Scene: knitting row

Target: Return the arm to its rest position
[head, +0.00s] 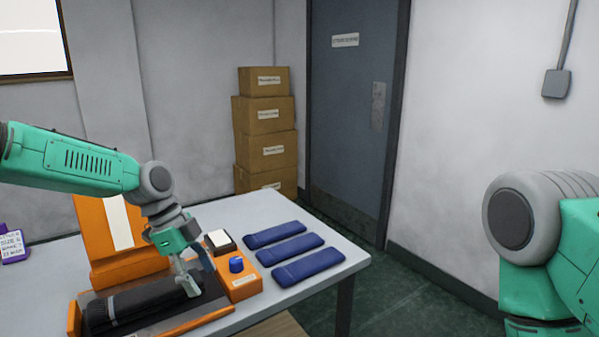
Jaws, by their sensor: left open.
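My left arm (85,165) reaches in from the left over the table. Its gripper (197,274) points down, open, at the right end of a dark rolled or folded piece (140,302). The dark piece lies in a low orange-sided holder (195,322). I cannot tell whether the fingers touch it. My right arm (545,225) shows at the right edge, bent, away from the table; its gripper is out of view.
An orange box with a blue button (236,264) stands just right of the left gripper. Several blue folded pieces (297,254) lie on the table (262,207). A tall orange stand (95,220) is behind the holder. Cardboard boxes (265,152) are stacked by the door (350,120).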

